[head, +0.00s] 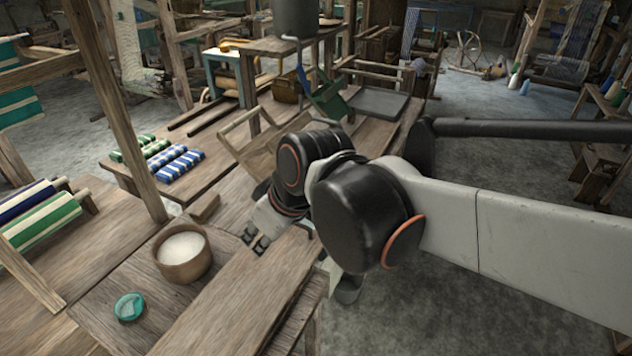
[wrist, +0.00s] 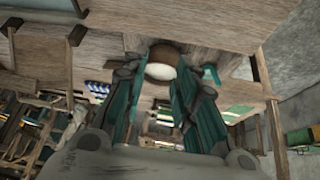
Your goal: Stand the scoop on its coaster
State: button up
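A round teal disc (head: 129,307), which looks like the coaster, lies flat on the wooden bench at the lower left of the head view. A teal patch (wrist: 210,74) beside the bowl in the wrist view seems to be the same disc. I cannot make out a scoop in either view. My gripper (head: 256,241) is above the bench, to the right of a wooden bowl. In the wrist view my gripper (wrist: 157,78) has its fingers spread apart with nothing held between them.
The round wooden bowl (head: 182,262) with white contents stands on the bench behind the disc; it also shows between my fingers in the wrist view (wrist: 162,52). A wooden post (head: 115,110) rises at the left. Checked cloth rolls (head: 180,163) lie farther back. Bench around the disc is clear.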

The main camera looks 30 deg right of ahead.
jog(key=s+d+m+t+h, duration=0.1)
jog(key=s+d+m+h, duration=0.1)
jog(key=s+d+m, duration=0.2)
jog(key=shift+s+d+m+t, duration=0.3)
jog(key=shift+s+m, duration=0.05)
jog(key=shift+m, duration=0.15)
